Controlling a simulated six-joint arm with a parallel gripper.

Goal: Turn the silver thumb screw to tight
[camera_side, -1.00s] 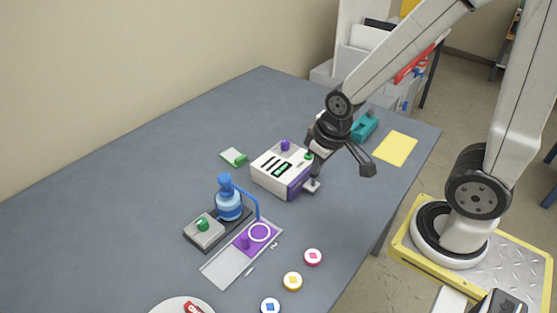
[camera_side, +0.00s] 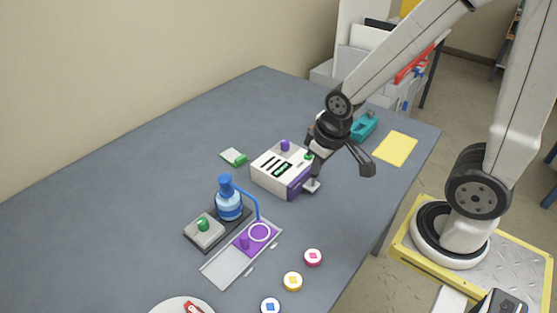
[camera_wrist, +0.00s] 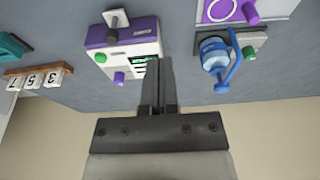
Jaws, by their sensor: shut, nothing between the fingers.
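A white laminator-like box (camera_side: 270,178) with a purple front stands mid-table. A small silver piece (camera_side: 312,186), which looks like the thumb screw, sticks out at its purple front. In the wrist view the silver piece (camera_wrist: 115,19) is at the upper left, above the purple face, apart from my fingers. How far it is turned cannot be read. My gripper (camera_side: 313,170) points down beside the box's right end. In the wrist view my gripper (camera_wrist: 157,62) is shut and empty, its fingertips overlapping the box's edge in the picture. A green button (camera_side: 308,156) and purple knob (camera_side: 285,145) are on the box.
A blue bottle (camera_side: 229,205) and a purple-and-clear plate (camera_side: 225,268) stand left of the box. Several round tokens lie near the front edge, including a pink one (camera_side: 313,257). A teal object (camera_side: 364,126) and yellow sheet (camera_side: 395,148) lie behind right. The left tabletop is clear.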

